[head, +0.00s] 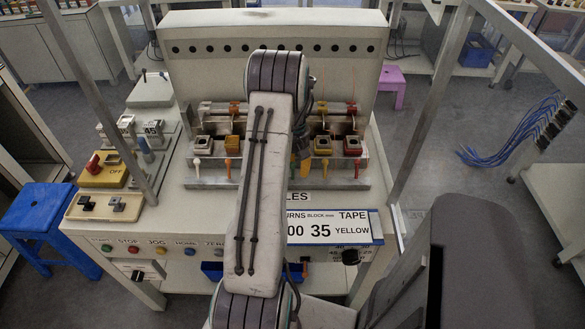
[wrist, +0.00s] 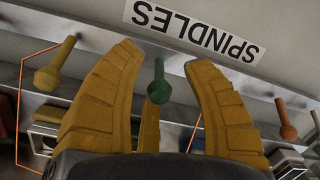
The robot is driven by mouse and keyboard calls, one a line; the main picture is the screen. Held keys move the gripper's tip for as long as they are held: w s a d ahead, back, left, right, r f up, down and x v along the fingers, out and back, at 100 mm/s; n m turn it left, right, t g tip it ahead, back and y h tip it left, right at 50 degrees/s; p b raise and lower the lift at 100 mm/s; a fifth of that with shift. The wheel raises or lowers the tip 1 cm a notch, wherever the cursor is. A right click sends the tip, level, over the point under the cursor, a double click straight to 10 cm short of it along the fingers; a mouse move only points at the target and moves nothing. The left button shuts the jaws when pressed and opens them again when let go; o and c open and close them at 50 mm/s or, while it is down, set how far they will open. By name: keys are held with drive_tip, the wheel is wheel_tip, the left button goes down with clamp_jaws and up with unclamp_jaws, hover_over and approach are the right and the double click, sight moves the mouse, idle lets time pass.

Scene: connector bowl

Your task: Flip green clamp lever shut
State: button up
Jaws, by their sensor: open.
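The green clamp lever (wrist: 158,82) shows in the wrist view with its round knob toward me. My gripper (wrist: 163,58) is open, with one yellow-brown finger on each side of the lever and a visible gap to both. A third yellow-brown part is partly behind the lever. I see no contact. In the head view my arm covers the green lever and most of my gripper.
A yellow lever (wrist: 55,68) and an orange lever (wrist: 287,122) flank my fingers. The head view shows the orange lever (head: 228,166), the yellow lever (head: 325,165) and a red lever (head: 357,168) along the fixture. The SPINDLES label (wrist: 198,30) lies on the bench.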

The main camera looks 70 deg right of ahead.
drive_tip(key=shift+r, duration=0.1)
wheel_tip(320, 180, up, 12)
drive_tip(key=d, duration=0.1)
drive_tip(key=shift+w+d, duration=0.15)
drive_tip(key=shift+d, duration=0.15)
idle(0.4)
drive_tip(key=shift+o, duration=0.3)
drive_tip(key=shift+f, duration=0.2)
drive_tip(key=shift+c, duration=0.2)
